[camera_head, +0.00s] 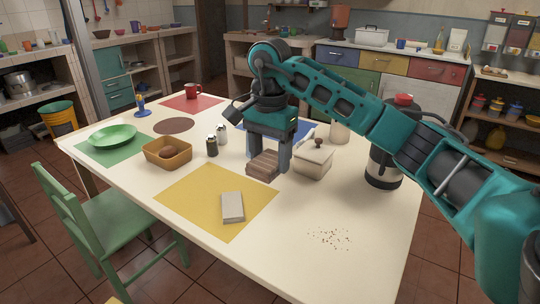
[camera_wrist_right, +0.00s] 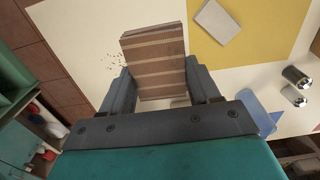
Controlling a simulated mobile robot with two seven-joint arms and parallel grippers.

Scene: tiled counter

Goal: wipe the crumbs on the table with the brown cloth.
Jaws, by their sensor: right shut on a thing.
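The brown cloth (camera_head: 263,166) is a folded, striped block between the fingers of my right gripper (camera_head: 268,157), near the middle of the table (camera_head: 290,262). In the right wrist view the cloth (camera_wrist_right: 154,62) sits between both grey fingers of that gripper (camera_wrist_right: 160,88), which is shut on it. I cannot tell whether the cloth touches the tabletop. The crumbs (camera_head: 330,238) are a loose brown scatter at the table's front right, apart from the cloth. They also show in the right wrist view (camera_wrist_right: 115,61), left of the cloth. My left gripper is not in view.
A lidded cream box (camera_head: 313,161) and a dark-and-steel jug (camera_head: 383,165) stand right of the gripper. Shakers (camera_head: 212,147) and a bread basket (camera_head: 168,156) are to the left. A grey block (camera_head: 232,208) lies on the yellow mat (camera_head: 190,202). The table around the crumbs is clear.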

